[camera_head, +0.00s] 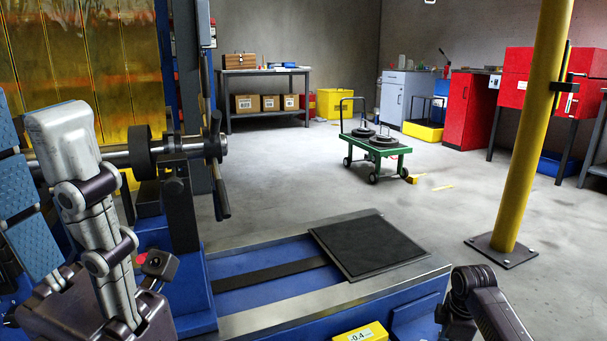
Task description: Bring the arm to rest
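My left gripper (62,135) is large and close to the camera at the left, pointing up, with a pale grey fingertip and dark joints. It is seen from the side, so I cannot tell how far apart its fingers are. No held object shows in it. Behind it, a steel shaft with a dark disc (139,152) lies level on a blue stand (160,248). What looks like part of my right gripper (466,284), dark and jointed, is at the bottom edge right of centre. Its fingertips cannot be made out.
A blue machine bed with a black mat (368,245) spans the front. A yellow post (533,120) stands at right. A green cart (376,143) with dark discs is farther back. The floor between is mostly clear.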

